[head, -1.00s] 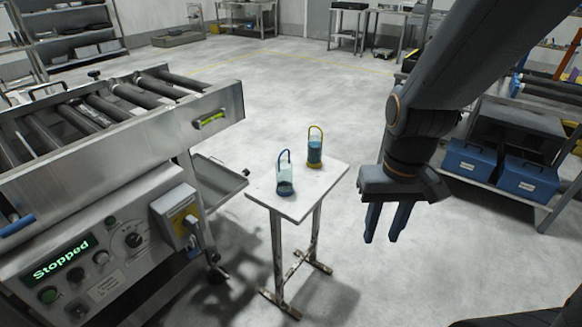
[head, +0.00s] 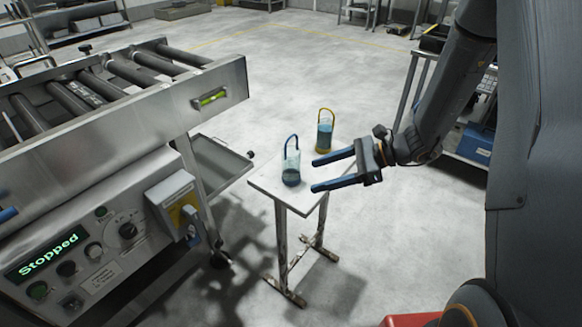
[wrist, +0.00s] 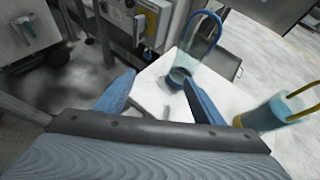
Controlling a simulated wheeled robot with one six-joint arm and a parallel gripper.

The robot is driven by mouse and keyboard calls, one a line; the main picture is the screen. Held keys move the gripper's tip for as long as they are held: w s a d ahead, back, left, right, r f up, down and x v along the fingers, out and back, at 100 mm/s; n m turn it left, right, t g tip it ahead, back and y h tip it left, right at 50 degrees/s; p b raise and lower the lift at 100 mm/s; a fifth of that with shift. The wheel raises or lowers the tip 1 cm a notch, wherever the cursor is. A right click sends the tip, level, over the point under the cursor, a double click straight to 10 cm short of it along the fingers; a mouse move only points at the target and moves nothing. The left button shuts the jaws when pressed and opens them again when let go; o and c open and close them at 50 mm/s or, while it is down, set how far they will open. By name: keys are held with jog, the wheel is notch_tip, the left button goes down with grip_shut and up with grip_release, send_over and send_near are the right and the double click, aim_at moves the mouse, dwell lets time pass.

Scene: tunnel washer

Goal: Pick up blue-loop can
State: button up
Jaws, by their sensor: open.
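The blue-loop can (head: 291,168) is a clear can with a blue loop handle and dark contents. It stands upright on a small white table (head: 268,186); it also shows in the wrist view (wrist: 187,66). A second can with a yellow loop (head: 325,132) stands behind it to the right, and at the right of the wrist view (wrist: 274,113). My gripper (head: 317,175) is open and empty, its blue fingers pointing left toward the blue-loop can. In the wrist view the can is beyond the fingers, near the right fingertip (wrist: 190,86), and not between them.
A roller conveyor machine (head: 110,130) with a panel (head: 47,254) reading "Stopped" stands at left, close to the table. A metal tray (head: 222,160) juts out beside the table. Shelving with a blue bin (head: 476,145) is at right. The floor behind the table is clear.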

aim_at(299, 171)
jog(key=w, duration=0.1)
jog(key=w+f+m+t, duration=0.1)
jog(key=w+m, duration=0.1)
jog(key=shift+w+d+f+t+y, duration=0.15)
jog(key=shift+w+d+t+y, duration=0.05)
jog(key=shift+d+t+y, duration=0.2)
jog(key=shift+w+a+f, duration=0.1)
jog(key=shift+w+f, duration=0.05)
jog(key=shift+w, duration=0.2)
jog(key=shift+w+a+f+m+t, duration=0.1)
jog(key=shift+w+a+m+t, duration=0.05)
jog(key=shift+a+m+t, duration=0.15)
jog(key=x, duration=0.2)
jog(key=p+x, duration=0.1)
jog(key=x, duration=0.3)
jog(key=shift+s+a+f, duration=0.2)
jog(key=shift+s+a, duration=0.05)
jog(key=shift+a, duration=0.15)
jog(key=c, duration=1.1)
jog(key=shift+c, duration=0.2)
jog(key=shift+r, duration=0.1)
